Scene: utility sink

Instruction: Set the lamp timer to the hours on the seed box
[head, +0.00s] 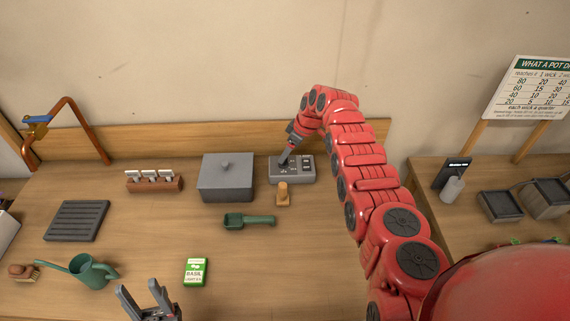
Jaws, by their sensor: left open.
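The seed box (195,272), green and white, lies on the bench front. It reads "BASIL" with a smaller line starting "LIGHT"; its number is too small to read surely. A grey control box (306,178), which looks like the lamp timer, stands by the back board, with small dark controls on top; its setting is unreadable. My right gripper (284,159) points down at the left part of its top, hiding some of it. I cannot tell whether it touches or whether its fingers are closed. My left gripper (139,287) is open and empty at the bottom edge, left of the seed box.
A grey lidded box (226,182) stands left of the timer. A wooden peg-like piece (283,196) and green scoop (248,221) lie in front. A watering can (92,271), slatted tray (76,221) and label rack (154,184) are left. The middle front is clear.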

